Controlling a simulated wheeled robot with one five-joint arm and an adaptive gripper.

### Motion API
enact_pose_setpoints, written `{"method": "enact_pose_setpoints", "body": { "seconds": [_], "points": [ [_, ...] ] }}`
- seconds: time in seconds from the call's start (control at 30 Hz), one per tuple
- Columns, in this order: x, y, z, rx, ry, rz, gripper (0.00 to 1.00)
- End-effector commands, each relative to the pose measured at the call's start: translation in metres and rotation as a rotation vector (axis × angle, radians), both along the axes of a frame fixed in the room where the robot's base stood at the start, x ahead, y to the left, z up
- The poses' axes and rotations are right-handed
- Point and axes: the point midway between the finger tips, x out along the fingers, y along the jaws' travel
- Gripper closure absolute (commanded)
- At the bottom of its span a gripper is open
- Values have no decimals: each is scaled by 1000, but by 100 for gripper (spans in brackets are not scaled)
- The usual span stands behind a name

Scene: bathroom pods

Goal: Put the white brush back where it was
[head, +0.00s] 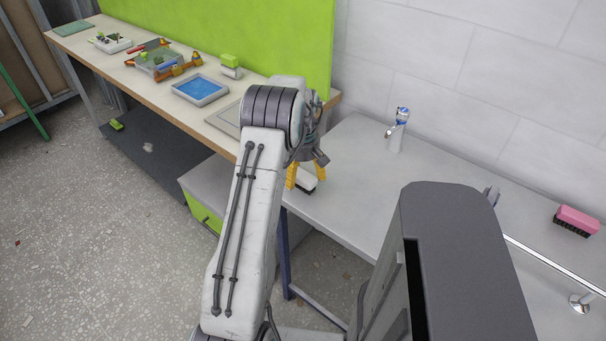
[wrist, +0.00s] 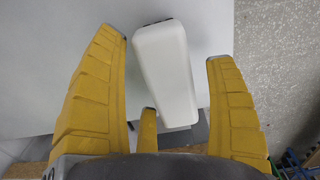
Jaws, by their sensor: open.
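The white brush (wrist: 165,70) lies between the spread yellow fingers of my gripper (wrist: 165,85) in the wrist view, apart from the left and right fingers. It points away from the palm, and a dark edge shows at its far end. In the head view the white brush (head: 306,182) is partly hidden by my gripper (head: 306,176), at the left end of the grey counter (head: 345,205). My gripper is open and low over this end. Whether the lower finger touches the brush I cannot tell.
A pink brush (head: 577,220) lies on the counter at the right, near a metal rail (head: 555,264). A tap (head: 398,130) stands at the wall. The wooden workbench (head: 120,70) at the left holds a blue tray (head: 200,89) and several tools. The counter's middle is clear.

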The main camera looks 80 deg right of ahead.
Motion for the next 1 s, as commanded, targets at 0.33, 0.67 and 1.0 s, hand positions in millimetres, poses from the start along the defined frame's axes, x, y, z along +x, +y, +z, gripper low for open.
{"method": "enact_pose_setpoints", "body": {
  "seconds": [0.33,0.67,1.0],
  "points": [
    [0,-1,38,-6,0,0,21],
    [0,0,93,-4,0,0,21],
    [0,1,121,-1,1,0,21]
  ]
}}
